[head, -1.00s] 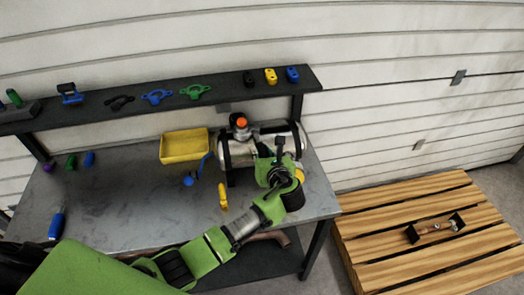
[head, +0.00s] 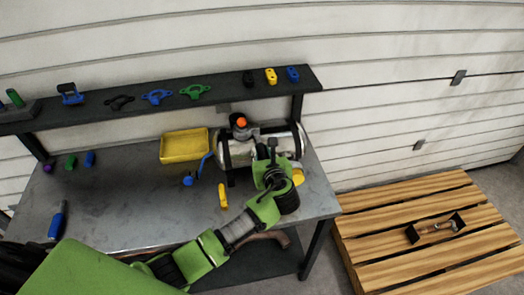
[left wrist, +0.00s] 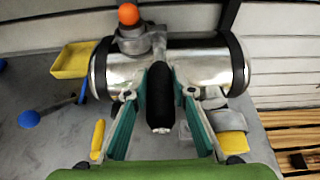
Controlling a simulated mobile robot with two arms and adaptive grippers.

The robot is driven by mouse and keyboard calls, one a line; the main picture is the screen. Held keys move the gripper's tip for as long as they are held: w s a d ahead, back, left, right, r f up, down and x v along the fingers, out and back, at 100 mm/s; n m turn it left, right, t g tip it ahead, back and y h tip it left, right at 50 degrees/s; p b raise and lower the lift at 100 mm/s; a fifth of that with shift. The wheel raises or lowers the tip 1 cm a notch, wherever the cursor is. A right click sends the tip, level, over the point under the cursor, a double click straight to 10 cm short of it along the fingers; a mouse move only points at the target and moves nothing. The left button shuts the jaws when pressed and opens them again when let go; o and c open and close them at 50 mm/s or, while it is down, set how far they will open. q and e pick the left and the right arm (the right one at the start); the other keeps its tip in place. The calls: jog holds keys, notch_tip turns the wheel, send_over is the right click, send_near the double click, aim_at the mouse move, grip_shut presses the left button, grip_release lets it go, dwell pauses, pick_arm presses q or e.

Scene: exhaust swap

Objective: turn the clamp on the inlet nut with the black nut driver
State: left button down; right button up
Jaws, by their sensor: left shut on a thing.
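The silver exhaust can (head: 237,151) with dark end bands lies across the back of the workbench; it also shows in the left wrist view (left wrist: 125,70). My left gripper (head: 271,160) is at the can's front right. In the left wrist view its teal fingers (left wrist: 160,85) are shut on the black nut driver (left wrist: 159,97), whose black handle points toward the camera. The driver's far end is hidden, so I cannot tell whether it touches the clamp on the inlet nut. A grey bracket with an orange knob (left wrist: 129,14) stands on top of the can. My right gripper is not in view.
A yellow tray (head: 184,147), a blue tool (head: 189,180) and a yellow tool (head: 222,196) are left of the gripper. The shelf (head: 225,88) behind holds several coloured parts. A wooden pallet (head: 380,235) with a small dark box (head: 411,235) is at right. The bench's left middle is clear.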

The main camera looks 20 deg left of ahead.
pick_arm(q)
jog(key=shift+s+d, duration=0.4)
jog(key=shift+s, duration=0.25)
jog(key=shift+s+d, duration=0.35)
jog(key=shift+s, duration=0.2)
jog(key=shift+s+d, duration=0.3)
jog(key=shift+s, duration=0.25)
jog(key=v, duration=0.4)
jog(key=shift+s+r, duration=0.15)
jog(key=shift+r, duration=0.15)
